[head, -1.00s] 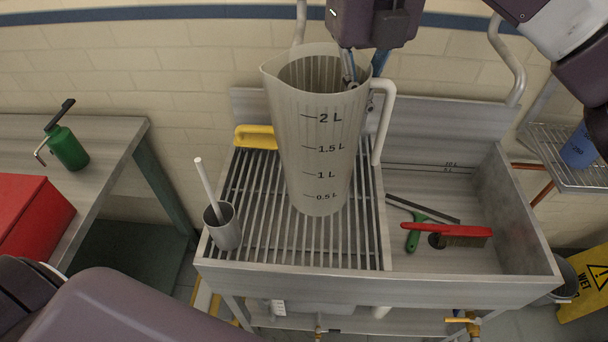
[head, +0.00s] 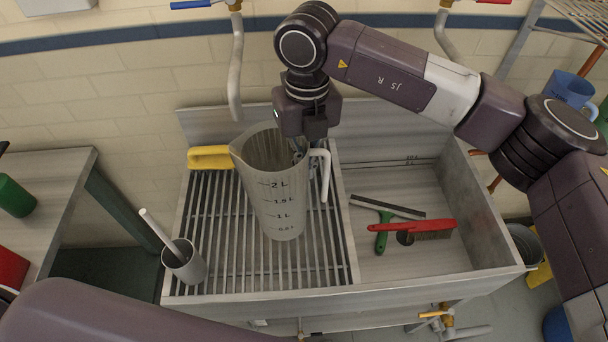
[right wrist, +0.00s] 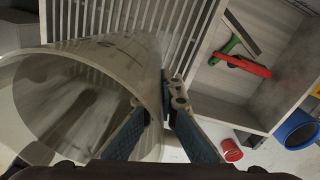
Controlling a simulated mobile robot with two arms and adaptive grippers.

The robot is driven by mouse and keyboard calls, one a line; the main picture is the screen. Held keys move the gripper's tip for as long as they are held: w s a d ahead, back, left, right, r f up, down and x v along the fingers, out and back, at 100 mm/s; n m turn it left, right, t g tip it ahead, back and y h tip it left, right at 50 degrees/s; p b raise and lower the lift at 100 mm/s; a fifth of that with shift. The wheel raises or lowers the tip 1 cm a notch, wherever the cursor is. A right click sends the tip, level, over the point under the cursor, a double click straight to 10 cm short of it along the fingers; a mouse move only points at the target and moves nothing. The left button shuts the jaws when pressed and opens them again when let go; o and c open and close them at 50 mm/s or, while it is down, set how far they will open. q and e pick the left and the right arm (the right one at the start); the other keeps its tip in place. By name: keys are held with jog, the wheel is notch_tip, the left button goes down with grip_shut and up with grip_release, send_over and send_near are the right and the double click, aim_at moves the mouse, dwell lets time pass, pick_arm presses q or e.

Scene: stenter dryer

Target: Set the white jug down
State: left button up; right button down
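The white jug (head: 276,190) is a tall translucent measuring jug with litre marks and a handle on the right. It is upright over the slatted drainboard (head: 210,255) of the metal sink. Whether its base touches the slats I cannot tell. My right gripper (head: 300,152) reaches down from above and is shut on the jug's wall near the handle. In the right wrist view the gripper's fingers (right wrist: 168,98) pinch the wall of the jug (right wrist: 130,65), one inside and one outside. My left gripper is out of view.
A grey cup with a white stick (head: 186,264) stands on the drainboard's front left. A yellow-handled thing (head: 209,157) lies at its back left. The basin at right holds a green squeegee (head: 383,225) and a red brush (head: 430,226). Free slats lie around the jug.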

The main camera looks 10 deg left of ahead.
notch_tip(320, 180, down, 5)
jog(key=shift+f+p, duration=0.1)
jog(key=shift+p, duration=0.65)
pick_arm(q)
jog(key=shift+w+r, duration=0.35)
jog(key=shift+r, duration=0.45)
pick_arm(e)
jog(key=shift+s, duration=0.1)
jog(key=c, duration=2.7)
grip_release()
jog(key=o, duration=0.5)
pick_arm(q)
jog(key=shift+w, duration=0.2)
pick_arm(e)
jog(key=shift+o, duration=0.2)
